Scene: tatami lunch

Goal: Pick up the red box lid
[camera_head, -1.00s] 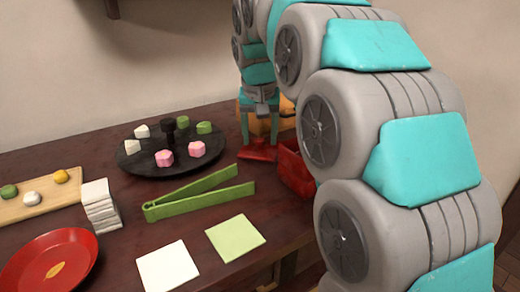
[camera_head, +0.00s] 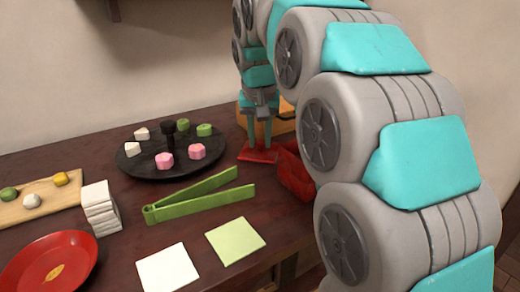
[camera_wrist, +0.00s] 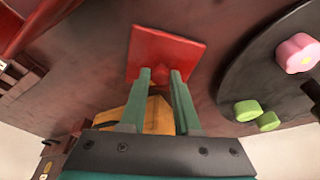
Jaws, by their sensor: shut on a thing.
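The red box lid (camera_head: 257,157) is a flat red square with a small knob, just left of the red box. In the wrist view the lid (camera_wrist: 178,48) lies across my fingertips, with its knob between them. My gripper (camera_head: 258,143) points down and is shut on the lid's knob; the fingers also show in the wrist view (camera_wrist: 161,76). I cannot tell whether the lid touches the table. The red box (camera_head: 292,174) is partly hidden behind my arm and looks tilted.
Left of the lid is a round black tray (camera_head: 145,170) with pink, green and white sweets. Green tongs (camera_head: 205,203), a green square (camera_head: 235,240), a white square (camera_head: 167,269), a white stack (camera_head: 101,210) and a red plate (camera_head: 38,283) lie nearer. An orange-brown object (camera_head: 282,123) stands behind.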

